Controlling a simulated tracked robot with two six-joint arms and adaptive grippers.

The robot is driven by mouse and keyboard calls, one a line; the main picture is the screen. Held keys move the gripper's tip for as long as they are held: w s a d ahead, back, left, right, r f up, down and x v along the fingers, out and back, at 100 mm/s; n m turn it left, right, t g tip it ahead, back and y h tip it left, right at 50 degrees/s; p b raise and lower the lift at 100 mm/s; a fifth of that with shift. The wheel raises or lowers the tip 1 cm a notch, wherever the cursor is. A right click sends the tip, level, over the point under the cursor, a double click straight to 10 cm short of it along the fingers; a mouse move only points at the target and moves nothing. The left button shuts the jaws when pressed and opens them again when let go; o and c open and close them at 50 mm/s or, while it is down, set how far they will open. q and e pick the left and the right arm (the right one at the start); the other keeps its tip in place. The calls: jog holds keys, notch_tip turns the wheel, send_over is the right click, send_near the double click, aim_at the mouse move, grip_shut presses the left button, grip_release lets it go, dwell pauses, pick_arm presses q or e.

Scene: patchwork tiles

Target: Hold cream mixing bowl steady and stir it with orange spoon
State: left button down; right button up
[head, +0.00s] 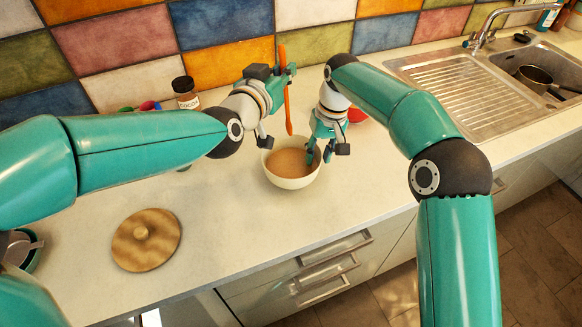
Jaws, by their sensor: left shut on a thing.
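The cream mixing bowl (290,182) stands upright on the counter with a light brown mixture (288,162) in it. My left gripper (286,74) is shut on the orange spoon (287,108) and holds it upright, behind and above the bowl. The spoon's lower end shows near the bowl's back rim, and no part of it is seen in the mixture. My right gripper (319,156) points down at the bowl's right rim. Its fingers look apart, one on the inner side of the rim and one outside; contact with the rim is unclear.
A round wooden lid (146,240) lies at the front left. A dark-capped jar (186,93) stands by the tiled wall. A red item (357,115) is partly hidden behind my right arm. The sink (530,62) holds a pan (535,77).

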notch_tip(320, 180, up, 12)
jog(key=d, duration=0.1)
jog(key=shift+w+d+f, duration=0.15)
jog(key=shift+w+d, duration=0.1)
jog(key=shift+d, duration=0.05)
dwell(0.3)
